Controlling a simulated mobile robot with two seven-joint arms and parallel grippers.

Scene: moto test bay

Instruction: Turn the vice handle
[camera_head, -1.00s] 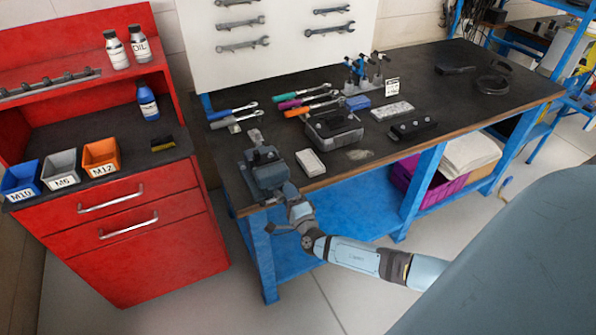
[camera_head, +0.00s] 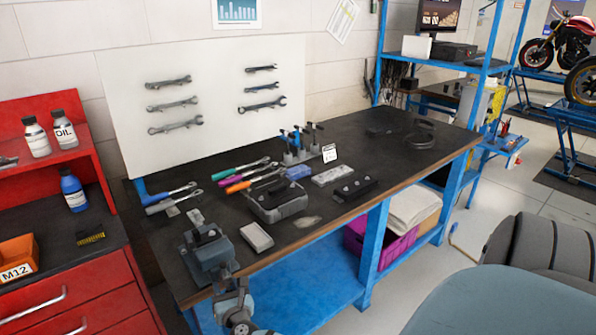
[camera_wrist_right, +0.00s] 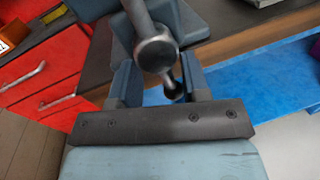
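The blue-grey vice (camera_head: 207,252) is mounted at the front left corner of the workbench (camera_head: 350,128). Its handle, a metal bar with a round knob (camera_wrist_right: 156,52), shows close up in the right wrist view. My right gripper (camera_head: 233,298) is at the front of the vice. In the wrist view its two fingers (camera_wrist_right: 160,78) stand apart on either side of the handle, with a gap beside the bar. A second, smaller knob (camera_wrist_right: 174,90) lies between the fingers, nearer the palm. Whether a finger touches the handle is unclear. My left gripper is out of view.
Several coloured-handled tools lie behind. A red cabinet (camera_head: 90,295) stands left. The bench's rear right has free surface.

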